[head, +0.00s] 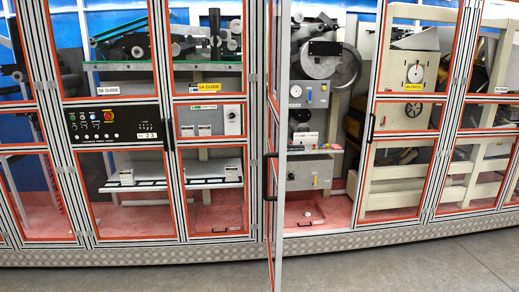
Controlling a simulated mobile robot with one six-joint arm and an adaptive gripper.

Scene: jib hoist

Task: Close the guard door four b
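One guard door (275,215) in the long machine enclosure stands open. It is swung out towards me and seen almost edge-on, its lower end reaching over the grey floor. A black handle (267,177) shows near its edge. Its label is not readable at this angle, so I cannot confirm that it is four b. It stands between a door with a yellow label that seems to read 5A GUIDE (207,87) and one with a yellow label that seems to read 4A (413,86). The open bay (320,190) shows machinery behind it. My gripper is not in view.
The doors on both sides look closed, with red-edged clear panels in metal frames. A black control panel (112,128) sits at left. A tread-plate sill (390,237) runs along the bottom. The grey floor (420,268) in front is clear at right.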

